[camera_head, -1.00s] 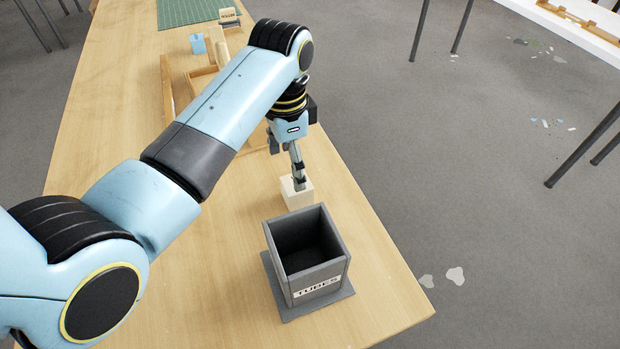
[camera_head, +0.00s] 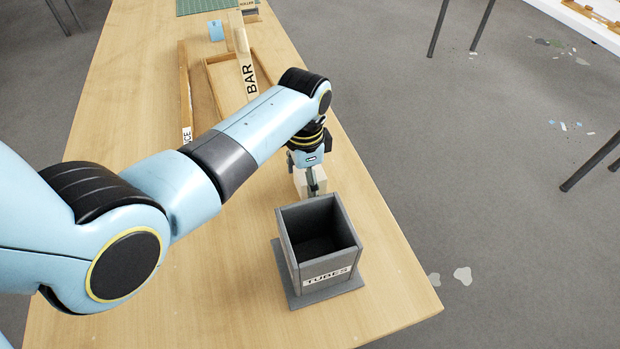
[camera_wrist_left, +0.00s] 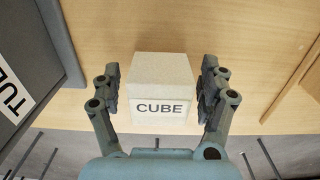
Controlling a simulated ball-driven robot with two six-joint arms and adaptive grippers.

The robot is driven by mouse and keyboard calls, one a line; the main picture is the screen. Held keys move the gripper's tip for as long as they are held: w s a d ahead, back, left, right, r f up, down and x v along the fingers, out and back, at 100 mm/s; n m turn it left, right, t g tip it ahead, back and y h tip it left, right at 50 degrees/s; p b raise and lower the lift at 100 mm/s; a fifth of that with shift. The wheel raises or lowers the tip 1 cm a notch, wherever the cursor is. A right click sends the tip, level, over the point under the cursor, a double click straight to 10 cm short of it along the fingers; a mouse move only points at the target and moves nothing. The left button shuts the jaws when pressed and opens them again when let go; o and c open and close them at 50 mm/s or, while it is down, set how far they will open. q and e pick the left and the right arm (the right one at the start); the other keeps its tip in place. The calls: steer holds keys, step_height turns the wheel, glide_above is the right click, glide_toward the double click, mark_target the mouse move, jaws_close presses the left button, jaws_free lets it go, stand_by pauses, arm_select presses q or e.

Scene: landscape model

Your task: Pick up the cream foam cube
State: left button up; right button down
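The cream foam cube (camera_wrist_left: 160,87), marked "CUBE", stands on the wooden table. In the left wrist view it sits between the two fingers of my left gripper (camera_wrist_left: 161,92), with a visible gap on each side. The left gripper is open around it. In the head view the gripper (camera_head: 312,190) points down at the cube (camera_head: 301,181), just behind the grey box, and the fingers partly hide the cube. My right gripper is not in view.
A grey open box (camera_head: 325,275) labelled "TUBES" stands close in front of the cube. Wooden trays and a piece marked "BAR" (camera_head: 249,78) lie farther back. A green mat (camera_head: 205,6) is at the far end. The table's right edge is near.

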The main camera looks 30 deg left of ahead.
arm_select(q)
steer(key=c, duration=0.6)
steer(key=shift+c, duration=0.2)
